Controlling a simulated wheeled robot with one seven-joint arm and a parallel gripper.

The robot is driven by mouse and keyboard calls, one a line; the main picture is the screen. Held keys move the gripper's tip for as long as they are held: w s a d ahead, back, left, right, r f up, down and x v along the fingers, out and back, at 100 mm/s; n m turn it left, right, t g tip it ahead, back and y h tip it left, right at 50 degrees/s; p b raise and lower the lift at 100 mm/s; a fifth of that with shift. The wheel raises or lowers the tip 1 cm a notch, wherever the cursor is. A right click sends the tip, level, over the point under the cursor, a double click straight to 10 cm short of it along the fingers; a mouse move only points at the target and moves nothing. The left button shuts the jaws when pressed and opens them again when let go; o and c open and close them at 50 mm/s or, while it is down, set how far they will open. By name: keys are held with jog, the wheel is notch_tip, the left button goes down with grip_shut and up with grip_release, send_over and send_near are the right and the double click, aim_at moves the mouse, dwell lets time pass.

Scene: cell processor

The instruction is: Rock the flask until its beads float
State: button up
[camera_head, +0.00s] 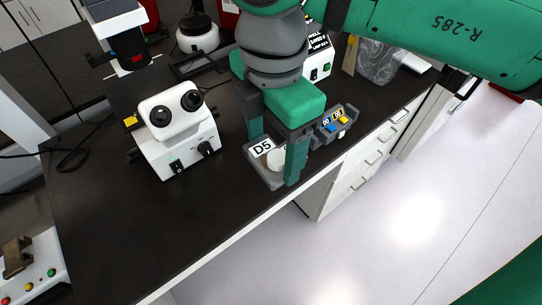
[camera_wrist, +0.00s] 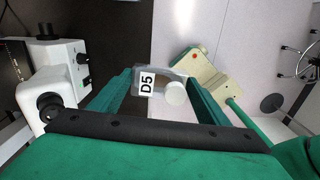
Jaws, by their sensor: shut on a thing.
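The flask (camera_head: 268,176) is a flat, greyish see-through vessel with a white D5 label and a round white cap. It shows between my fingers near the bench's front edge in the head view. In the wrist view the flask (camera_wrist: 147,83) lies between the finger ends, its cap to the right. My gripper (camera_head: 276,155) is shut on it, one green finger on each side; the fingers also show in the wrist view (camera_wrist: 163,95). One finger covers part of the flask in the head view. I cannot make out beads, nor whether the flask touches the bench.
A white microscope (camera_head: 178,135) stands left of the flask on the dark bench (camera_head: 150,235). A small grey holder (camera_head: 335,126) with blue and yellow pieces is close on the right. A white device (camera_head: 318,62) stands behind. The bench at front left is clear.

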jog(key=shift+r, duration=0.55)
